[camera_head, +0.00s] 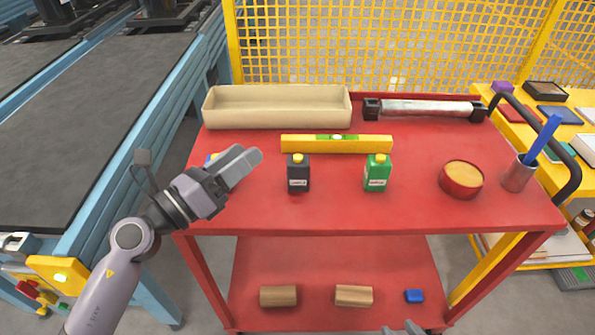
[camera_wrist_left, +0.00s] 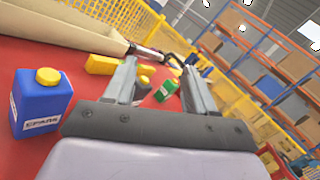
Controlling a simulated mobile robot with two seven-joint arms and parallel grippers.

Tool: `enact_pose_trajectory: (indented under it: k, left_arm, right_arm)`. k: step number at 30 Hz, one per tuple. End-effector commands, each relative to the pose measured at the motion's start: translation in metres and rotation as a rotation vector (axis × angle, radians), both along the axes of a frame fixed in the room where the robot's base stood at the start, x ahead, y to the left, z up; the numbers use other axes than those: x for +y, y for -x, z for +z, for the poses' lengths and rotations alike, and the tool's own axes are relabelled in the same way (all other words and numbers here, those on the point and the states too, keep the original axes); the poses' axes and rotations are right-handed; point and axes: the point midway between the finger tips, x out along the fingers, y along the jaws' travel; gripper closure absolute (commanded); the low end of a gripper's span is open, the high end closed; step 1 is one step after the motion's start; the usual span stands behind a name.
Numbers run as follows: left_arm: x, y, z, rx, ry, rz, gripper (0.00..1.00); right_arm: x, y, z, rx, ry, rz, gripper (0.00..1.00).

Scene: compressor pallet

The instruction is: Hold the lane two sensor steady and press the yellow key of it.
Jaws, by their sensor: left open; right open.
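Three small boxes with yellow tops stand on the red cart's upper shelf: a black one (camera_head: 298,178), a green one (camera_head: 377,177) and a blue one (camera_wrist_left: 42,108). My left gripper (camera_head: 243,166) is open and empty, above the shelf left of the black box. It hides most of the blue box in the head view. The tips of my right gripper (camera_head: 403,329) just show at the bottom edge, low and away from the boxes.
A yellow level (camera_head: 310,144) lies behind the boxes, with a beige tray (camera_head: 277,121) and a roller (camera_head: 424,109) further back. A round red tin (camera_head: 461,181) and a cup (camera_head: 517,175) stand at right. The shelf's front strip is clear. Yellow mesh rises behind.

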Motion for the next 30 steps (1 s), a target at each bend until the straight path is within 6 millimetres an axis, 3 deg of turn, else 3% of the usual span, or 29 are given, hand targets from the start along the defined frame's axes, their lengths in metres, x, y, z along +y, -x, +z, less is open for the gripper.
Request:
enact_pose_trajectory:
  k: [6, 12, 20, 30]
  left_arm:
    - [-0.015, -0.006, -0.041, -0.070, -0.409, -0.133, 0.45]
    - [-0.012, -0.009, -0.067, -0.084, -0.619, -0.197, 0.45]
    - [-0.020, -0.016, -0.078, -0.084, -0.665, -0.212, 0.45]
    - [-0.059, -0.042, -0.093, -0.085, -0.661, -0.212, 0.45]
  right_arm:
    - [0.000, 0.000, 0.000, -0.001, 0.000, 0.000, 0.57]
    - [0.000, 0.000, 0.000, -0.001, 0.000, 0.000, 0.57]
    - [0.000, 0.000, -0.006, 0.001, -0.001, -0.001, 0.57]
    - [0.004, -0.003, -0.019, 0.004, -0.014, -0.001, 0.57]
